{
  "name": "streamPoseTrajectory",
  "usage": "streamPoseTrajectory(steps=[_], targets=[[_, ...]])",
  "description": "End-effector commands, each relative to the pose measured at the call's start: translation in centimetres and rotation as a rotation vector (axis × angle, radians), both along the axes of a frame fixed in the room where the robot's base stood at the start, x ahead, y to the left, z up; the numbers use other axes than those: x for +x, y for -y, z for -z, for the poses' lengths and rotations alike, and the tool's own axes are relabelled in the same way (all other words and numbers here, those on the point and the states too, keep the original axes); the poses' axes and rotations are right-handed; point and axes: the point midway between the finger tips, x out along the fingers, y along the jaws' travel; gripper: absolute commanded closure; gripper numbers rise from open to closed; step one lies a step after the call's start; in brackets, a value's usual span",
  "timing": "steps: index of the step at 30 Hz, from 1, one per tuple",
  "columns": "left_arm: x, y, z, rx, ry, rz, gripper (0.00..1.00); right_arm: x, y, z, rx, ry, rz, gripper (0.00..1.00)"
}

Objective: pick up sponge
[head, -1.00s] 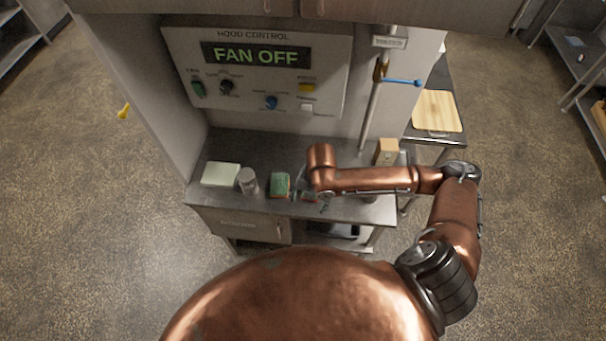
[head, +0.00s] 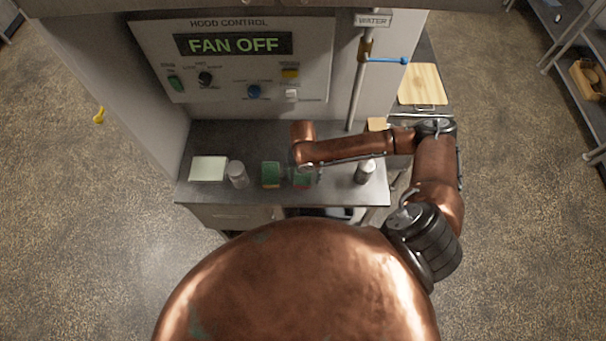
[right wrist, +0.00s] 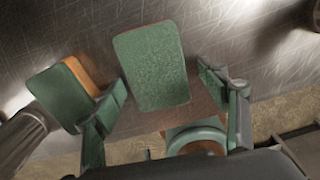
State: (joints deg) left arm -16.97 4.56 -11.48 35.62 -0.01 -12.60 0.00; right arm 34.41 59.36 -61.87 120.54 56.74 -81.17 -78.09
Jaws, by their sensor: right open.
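A green-topped sponge (head: 270,173) lies on the steel counter, to the right of a jar. In the right wrist view a green block with an orange side (right wrist: 62,95), which looks like that sponge, is just outside the left finger. A second green rectangular pad (right wrist: 152,65) lies ahead of the gap between the fingers, flat on the counter. My right gripper (head: 304,180) is low over the counter, right of the sponge. Its green-padded fingers show apart and empty in the wrist view (right wrist: 168,112). The wrist hides part of the second pad in the head view. My left gripper is not in view.
A pale flat block (head: 208,169) and a grey jar (head: 238,174) stand left of the sponge. A bottle (head: 366,172) stands to the right, near my forearm. The control panel (head: 240,60) and a water pipe (head: 357,90) rise behind.

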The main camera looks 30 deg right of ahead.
Motion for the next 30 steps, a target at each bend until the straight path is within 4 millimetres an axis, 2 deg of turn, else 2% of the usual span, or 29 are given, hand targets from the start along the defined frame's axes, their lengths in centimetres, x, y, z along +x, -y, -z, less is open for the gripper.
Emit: streamPoseTrajectory(steps=[1,4,6,15,19,30], targets=[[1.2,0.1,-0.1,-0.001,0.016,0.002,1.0,0.0,0.0,0.1,0.001,0.001,0.0,0.33],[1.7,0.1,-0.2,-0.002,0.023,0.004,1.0,0.0,0.0,0.0,0.001,0.001,0.0,0.33],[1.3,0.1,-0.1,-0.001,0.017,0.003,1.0,0.0,0.0,0.0,0.001,0.001,0.0,0.33],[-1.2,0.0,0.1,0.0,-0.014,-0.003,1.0,0.0,0.0,0.0,0.001,0.001,0.001,0.54],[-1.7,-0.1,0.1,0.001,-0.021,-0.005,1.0,0.0,0.0,0.0,0.001,0.001,0.001,0.62],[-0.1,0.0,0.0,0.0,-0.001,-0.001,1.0,0.0,0.0,-0.1,0.001,0.002,0.001,0.62]])
